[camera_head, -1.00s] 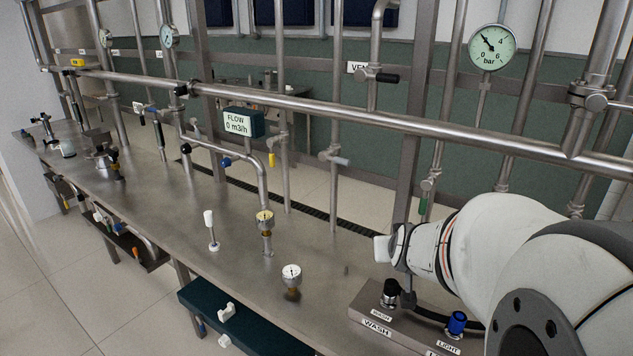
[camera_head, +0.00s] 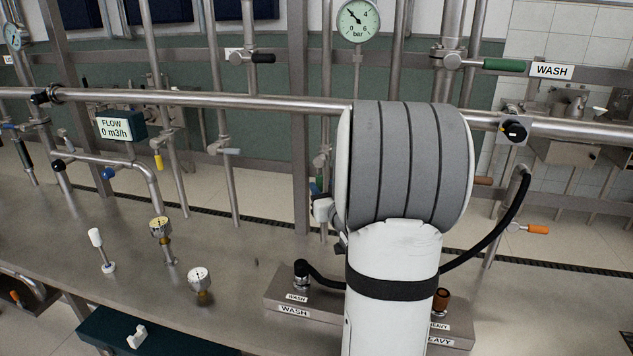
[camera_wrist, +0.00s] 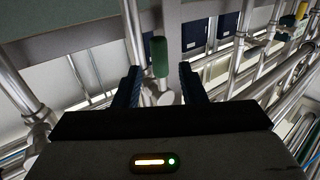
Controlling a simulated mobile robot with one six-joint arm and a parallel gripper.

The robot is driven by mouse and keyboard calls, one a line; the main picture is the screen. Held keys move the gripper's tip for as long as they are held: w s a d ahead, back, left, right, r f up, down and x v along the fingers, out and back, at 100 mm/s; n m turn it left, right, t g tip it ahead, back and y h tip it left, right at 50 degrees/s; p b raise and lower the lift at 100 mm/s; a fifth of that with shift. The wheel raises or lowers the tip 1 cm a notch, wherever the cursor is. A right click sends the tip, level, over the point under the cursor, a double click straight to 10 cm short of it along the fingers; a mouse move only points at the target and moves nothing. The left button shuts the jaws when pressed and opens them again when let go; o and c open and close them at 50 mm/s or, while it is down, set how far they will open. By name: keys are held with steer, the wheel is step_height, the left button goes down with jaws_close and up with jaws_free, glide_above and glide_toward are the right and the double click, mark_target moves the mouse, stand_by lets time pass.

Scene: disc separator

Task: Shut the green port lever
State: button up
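A green lever handle (camera_wrist: 159,57) shows in the wrist view, on a valve on a steel pipe. My gripper (camera_wrist: 160,82) is open, its two dark fingers on either side of the handle's near end, with gaps that look clear. I cannot tell how deep the handle sits between them. In the head view a small piece of green handle (camera_head: 319,183) shows beside my arm; my arm hides most of the gripper there. Another green lever handle (camera_head: 503,65) sticks out level to the right on an upper pipe, by a WASH label.
A long horizontal pipe (camera_head: 230,100) crosses behind my arm. A grey block with WASH and HEAVY labels (camera_head: 283,305) and a black hose (camera_head: 500,220) lie close to my arm.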

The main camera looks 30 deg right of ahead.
mark_target(321, 182)
steer(key=shift+x, duration=2.15)
steer(key=shift+c, duration=0.4)
jaws_close()
